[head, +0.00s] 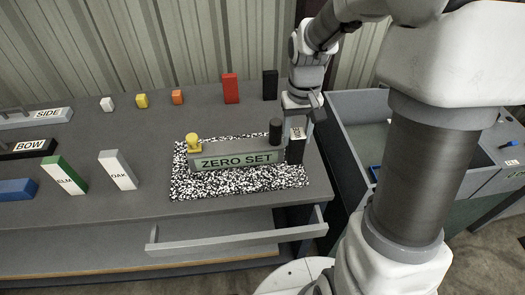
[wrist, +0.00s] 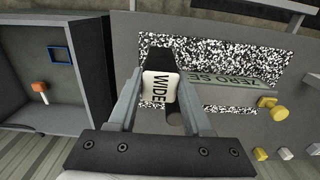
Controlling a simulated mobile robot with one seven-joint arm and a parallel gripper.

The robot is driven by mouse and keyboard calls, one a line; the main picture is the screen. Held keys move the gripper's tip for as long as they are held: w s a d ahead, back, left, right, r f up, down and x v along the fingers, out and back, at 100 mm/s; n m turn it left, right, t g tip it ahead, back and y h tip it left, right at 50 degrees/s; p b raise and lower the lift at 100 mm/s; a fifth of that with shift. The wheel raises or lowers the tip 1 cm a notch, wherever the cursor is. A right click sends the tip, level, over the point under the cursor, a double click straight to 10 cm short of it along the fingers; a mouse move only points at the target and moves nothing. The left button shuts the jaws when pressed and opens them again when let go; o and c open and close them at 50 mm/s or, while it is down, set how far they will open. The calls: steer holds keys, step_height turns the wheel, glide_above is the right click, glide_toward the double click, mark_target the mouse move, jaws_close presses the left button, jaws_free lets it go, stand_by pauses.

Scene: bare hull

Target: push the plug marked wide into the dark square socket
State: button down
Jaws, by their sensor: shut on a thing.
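The plug marked WIDE (head: 296,151) is a black block with a white top. My gripper (head: 299,125) is shut on its upper end, at the right end of the ZERO SET block (head: 236,160). In the wrist view the plug (wrist: 161,88) sits upright between my two fingers, its lettering facing the camera. Whether its lower end touches the speckled mat or hangs above it, I cannot tell. I cannot make out a dark square socket for certain. A blue square frame (wrist: 61,55) with a dark middle shows in the grey bin beside the table.
The ZERO SET block carries a yellow knob (head: 193,141) and a dark cylinder (head: 275,130), close to my gripper. It stands on the speckled mat (head: 190,188). Several coloured blocks stand along the back. An open drawer (head: 240,231) juts out in front. The grey bin (head: 350,110) is at right.

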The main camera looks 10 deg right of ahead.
steer(key=w+a+f, duration=0.2)
steer(key=a+f, duration=0.4)
steer(key=f, duration=0.1)
steer(key=shift+w+f, duration=0.3)
steer(key=shift+f, duration=0.1)
steer(key=shift+f, duration=0.2)
steer(key=shift+c, duration=1.6)
jaws_free()
